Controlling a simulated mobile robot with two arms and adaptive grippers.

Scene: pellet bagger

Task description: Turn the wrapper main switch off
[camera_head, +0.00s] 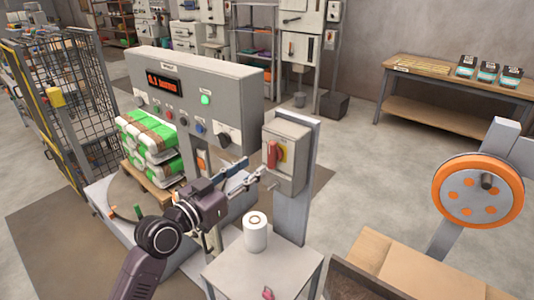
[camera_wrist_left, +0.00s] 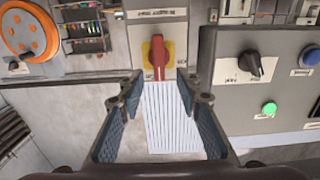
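The wrapper main switch is a red rotary handle (camera_head: 272,153) on a yellow plate (camera_head: 283,153), on the front of a grey box (camera_head: 290,133) fixed to a post. The handle stands upright in the head view. In the left wrist view the red handle (camera_wrist_left: 157,58) also points straight up and down, ahead of the fingers and between them. My left gripper (camera_head: 252,179) is open and empty, below and in front of the box. In the left wrist view its fingers (camera_wrist_left: 157,88) are spread wide, with a gap to the handle. My right gripper is not in view.
A large grey control panel (camera_head: 230,90) with knobs stands left of the switch box. A white roll (camera_head: 255,234) stands on a small table (camera_head: 285,262) below. Stacked green-and-white bags (camera_head: 150,138) sit behind my left arm. An orange wheel (camera_head: 450,190) is at right.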

